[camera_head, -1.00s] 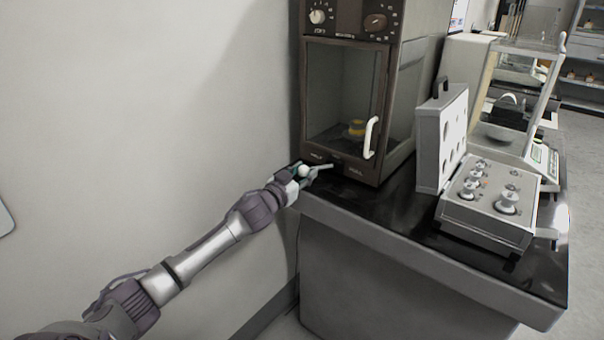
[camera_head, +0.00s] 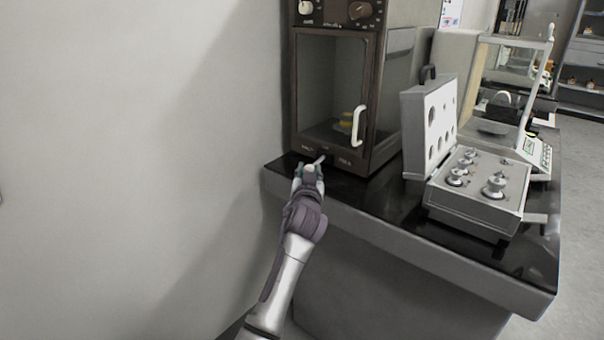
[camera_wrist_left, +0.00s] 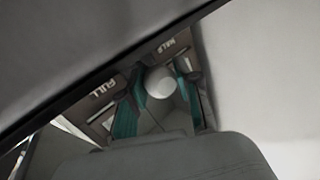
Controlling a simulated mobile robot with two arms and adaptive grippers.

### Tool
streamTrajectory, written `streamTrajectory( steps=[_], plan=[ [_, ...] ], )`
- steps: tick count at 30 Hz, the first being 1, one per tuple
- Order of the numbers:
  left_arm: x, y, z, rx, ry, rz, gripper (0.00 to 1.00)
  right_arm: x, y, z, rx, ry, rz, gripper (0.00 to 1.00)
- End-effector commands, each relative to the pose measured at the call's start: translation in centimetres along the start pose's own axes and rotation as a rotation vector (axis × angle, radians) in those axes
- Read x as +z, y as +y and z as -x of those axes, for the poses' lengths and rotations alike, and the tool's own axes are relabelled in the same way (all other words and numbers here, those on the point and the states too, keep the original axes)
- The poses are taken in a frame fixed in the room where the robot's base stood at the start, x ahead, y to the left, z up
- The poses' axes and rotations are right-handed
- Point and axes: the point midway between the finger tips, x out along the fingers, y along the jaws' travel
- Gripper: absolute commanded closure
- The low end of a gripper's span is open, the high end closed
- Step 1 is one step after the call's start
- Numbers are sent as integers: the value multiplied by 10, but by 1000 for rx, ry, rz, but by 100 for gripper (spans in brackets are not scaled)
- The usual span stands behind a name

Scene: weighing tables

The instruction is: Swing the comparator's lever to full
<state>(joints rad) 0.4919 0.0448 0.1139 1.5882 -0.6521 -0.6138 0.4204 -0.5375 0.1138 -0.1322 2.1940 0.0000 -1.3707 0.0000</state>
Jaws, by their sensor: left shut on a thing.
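The comparator (camera_head: 292,95) is a tall dark brown cabinet with a glass door, at the back left of the black table. Its short lever (camera_head: 320,159) sticks out at the base, below the door. A round white knob (camera_wrist_left: 160,82) on the lever shows in the left wrist view, between the FULL label (camera_wrist_left: 104,90) and the HALF label (camera_wrist_left: 167,46). My left gripper (camera_head: 309,169) is shut on the knob, with a teal-padded finger on either side of it. The exact lever angle is partly hidden by the fingers. My right gripper is out of view.
A yellow object (camera_head: 346,123) sits inside the comparator behind the glass. An open weight case (camera_head: 475,211) with several metal weights stands to the right. A balance (camera_head: 541,153) stands behind it. A wall bounds the left side.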

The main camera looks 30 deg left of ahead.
Motion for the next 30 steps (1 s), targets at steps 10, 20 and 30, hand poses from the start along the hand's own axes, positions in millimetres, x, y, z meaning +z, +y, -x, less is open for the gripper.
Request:
streamTrajectory(
  steps=[10,20,30],
  plan=[
    [-8,30,6,14,13,6,100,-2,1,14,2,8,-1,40],
    [-9,42,6,16,12,5,100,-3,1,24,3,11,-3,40],
    [-8,46,7,19,10,4,100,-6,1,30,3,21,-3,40]
  ],
)
